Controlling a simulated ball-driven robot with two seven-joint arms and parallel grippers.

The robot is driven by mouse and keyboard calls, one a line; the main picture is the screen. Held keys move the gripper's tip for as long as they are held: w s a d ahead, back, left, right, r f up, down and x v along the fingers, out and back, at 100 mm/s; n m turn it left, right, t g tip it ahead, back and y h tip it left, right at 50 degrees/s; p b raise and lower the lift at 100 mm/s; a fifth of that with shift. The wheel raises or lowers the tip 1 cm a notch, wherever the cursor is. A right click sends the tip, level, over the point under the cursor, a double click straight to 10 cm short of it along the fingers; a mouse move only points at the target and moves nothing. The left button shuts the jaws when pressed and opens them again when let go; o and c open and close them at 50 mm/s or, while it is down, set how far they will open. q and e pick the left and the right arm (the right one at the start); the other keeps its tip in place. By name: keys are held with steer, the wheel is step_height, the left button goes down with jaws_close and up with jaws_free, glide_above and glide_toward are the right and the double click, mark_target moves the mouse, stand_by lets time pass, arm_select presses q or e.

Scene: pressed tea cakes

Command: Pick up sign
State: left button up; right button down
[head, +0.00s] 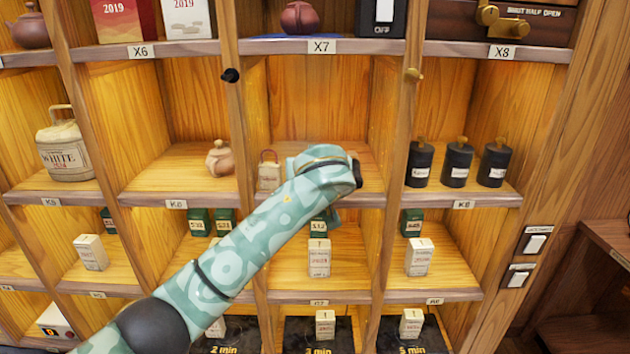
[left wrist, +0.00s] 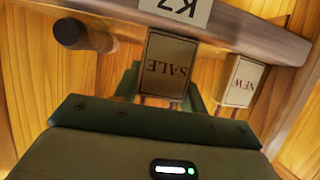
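A second sign (left wrist: 241,83) reading NEW stands to the right. In the head view a small cream sign with a reddish frame (head: 269,172) shows left of my wrist; my arm hides the SALE sign and most of my left gripper (head: 326,216). My right gripper is in neither view.
A clay teapot (head: 220,159) stands in the compartment to the left. Several black canisters (head: 457,163) stand to the right. Below are green boxes and cream packets (head: 319,258). Wooden dividers flank the compartment. A dark round peg (left wrist: 84,36) is near the left finger in the wrist view.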

arm_select(q)
steer(key=shift+w+f, duration=0.1)
steer(key=shift+f, duration=0.05)
step_height(320, 180, up, 3)
steer(key=shift+b, duration=0.45)
steer(key=s+r, duration=0.3)
steer(key=s, duration=0.1)
steer(key=s+r, duration=0.3)
steer(key=s, duration=0.2)
steer(key=s+r+p, duration=0.1)
steer(key=s+r, duration=0.3)
steer(key=s, duration=0.1)
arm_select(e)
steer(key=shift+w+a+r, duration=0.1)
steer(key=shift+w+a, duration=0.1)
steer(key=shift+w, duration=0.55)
